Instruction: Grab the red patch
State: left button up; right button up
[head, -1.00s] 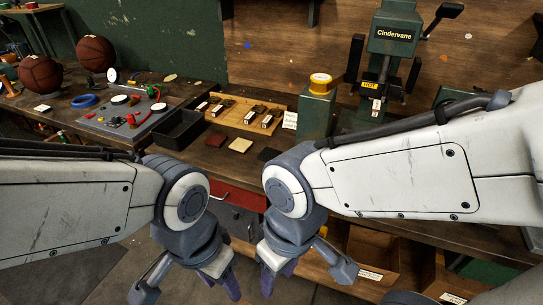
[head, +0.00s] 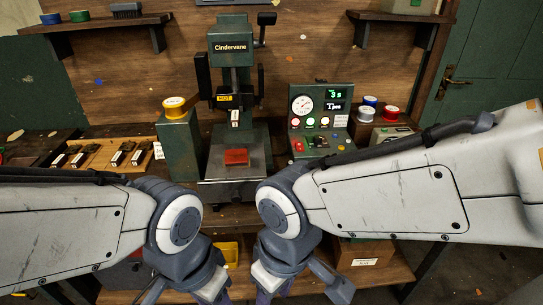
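A red rectangular patch (head: 236,156) lies flat on the bed of the Cindervane press (head: 231,48), below its stamping head. A faint dark marking shows on it. My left gripper (head: 216,294) and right gripper (head: 270,294) are both low in the head view, in front of the bench and well short of the press. Their fingertips are cut off by the bottom edge, so I cannot tell whether they are open or shut. My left arm covers the bench front at left, where loose patches lay in the earlier view.
A control box with gauge and lights (head: 320,120) stands right. A wooden tray (head: 108,154) holds stamps. A yellow bin (head: 227,254) and a wooden box (head: 364,252) are below the bench.

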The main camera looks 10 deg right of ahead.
aim_at(232, 157)
jog(key=z, duration=0.95)
jog(key=i, duration=1.05)
jog(key=u, duration=1.95)
